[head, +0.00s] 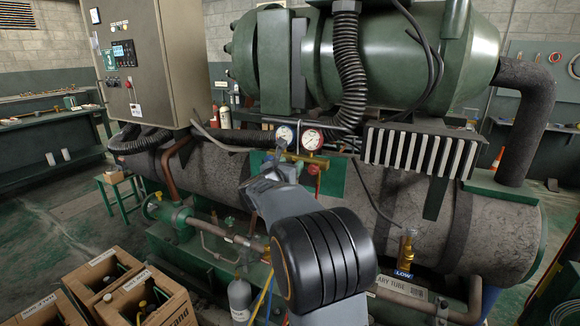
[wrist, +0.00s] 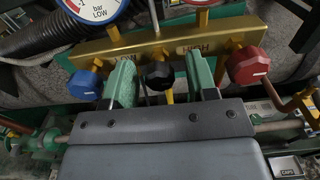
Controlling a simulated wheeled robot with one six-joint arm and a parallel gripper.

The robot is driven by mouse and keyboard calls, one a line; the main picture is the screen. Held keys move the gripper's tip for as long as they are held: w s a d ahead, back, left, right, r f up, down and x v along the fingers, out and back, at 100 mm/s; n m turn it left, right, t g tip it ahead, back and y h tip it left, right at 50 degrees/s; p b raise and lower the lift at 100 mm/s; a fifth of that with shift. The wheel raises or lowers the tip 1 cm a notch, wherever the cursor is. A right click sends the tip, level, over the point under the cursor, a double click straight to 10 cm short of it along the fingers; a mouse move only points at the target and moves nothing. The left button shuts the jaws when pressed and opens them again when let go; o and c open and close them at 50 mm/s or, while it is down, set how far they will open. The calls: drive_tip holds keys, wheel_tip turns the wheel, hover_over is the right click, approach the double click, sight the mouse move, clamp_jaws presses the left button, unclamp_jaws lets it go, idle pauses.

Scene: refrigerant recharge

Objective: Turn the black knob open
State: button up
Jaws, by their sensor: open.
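The black knob (wrist: 160,76) sits in the middle of the brass manifold (wrist: 150,42) in the wrist view, between a blue knob (wrist: 85,85) on the left and a red knob (wrist: 248,65) on the right. My gripper (wrist: 162,74) is open, with its two green fingers on either side of the black knob and a gap visible on both sides. In the head view my gripper (head: 277,164) reaches up to the manifold below the two gauges, and my arm hides the black knob there. The red knob shows right of my gripper.
A low gauge (head: 284,135) and a second gauge (head: 311,139) stand above the manifold. A ribbed black hose (head: 349,70) hangs behind. A large tank (head: 465,220) lies behind the manifold. Cardboard boxes (head: 105,275) stand at the lower left.

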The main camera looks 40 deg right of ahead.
drive_tip(key=shift+c, duration=0.5)
drive_tip(key=c, duration=0.8)
drive_tip(key=shift+c, duration=0.2)
drive_tip(key=n, duration=0.9)
drive_tip(key=shift+r+n+p, duration=0.1)
drive_tip(key=shift+n+p, duration=0.2)
drive_tip(key=n+p, duration=0.2)
drive_tip(key=n, duration=0.3)
drive_tip(key=shift+r, duration=0.1)
drive_tip(key=n+p, duration=0.3)
drive_tip(key=n, duration=0.2)
drive_tip(key=shift+n, duration=0.4)
